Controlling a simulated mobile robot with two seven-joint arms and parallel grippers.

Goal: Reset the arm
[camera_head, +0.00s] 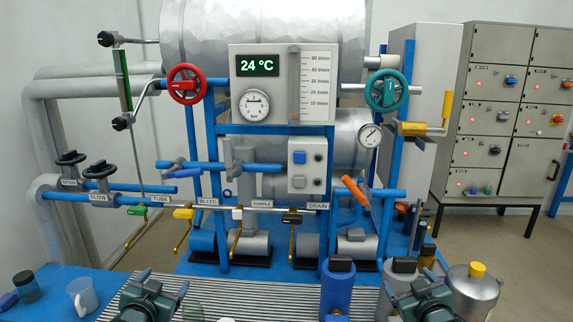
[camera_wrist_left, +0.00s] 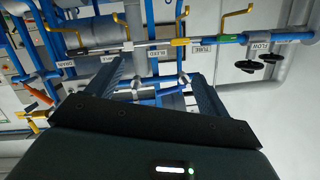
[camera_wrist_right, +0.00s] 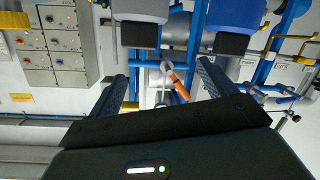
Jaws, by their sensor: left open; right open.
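My left gripper (camera_head: 165,281) is low at the front left in the head view, above the ribbed grey surface at the front of the rig. Its two fingers (camera_wrist_left: 153,85) stand wide apart in the left wrist view with nothing between them. My right gripper (camera_head: 408,279) is low at the front right, close to the blue and grey bottles. In the right wrist view its fingers (camera_wrist_right: 160,88) are also spread and empty. Neither gripper visibly touches a valve or handle. Most of both arms is out of view.
A blue bottle (camera_head: 337,292), a grey bottle (camera_head: 398,280) and a steel canister (camera_head: 474,294) crowd my right gripper.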

